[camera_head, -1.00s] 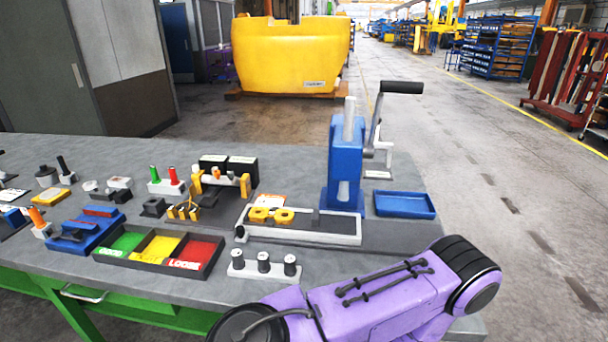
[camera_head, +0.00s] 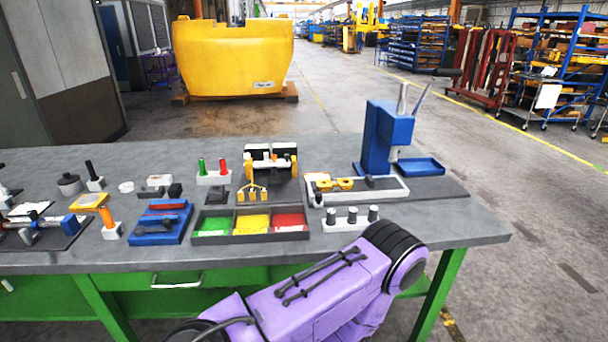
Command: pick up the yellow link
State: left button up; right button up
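The yellow link (camera_head: 335,184), a small flat piece with two rounded ends, lies in the shallow white-rimmed tray (camera_head: 398,194) at the right of the bench, in front of the blue press (camera_head: 382,140). Nothing grips it. A purple arm link of mine crosses the lower middle of the head view, in front of the bench edge. Neither gripper's fingers show in this view.
More tools crowd the left of the grey bench (camera_head: 440,228). The bench's front right is clear.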

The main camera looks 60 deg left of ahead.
aim_at(345, 184)
jog(key=k, duration=0.1)
jog(key=u, duration=1.05)
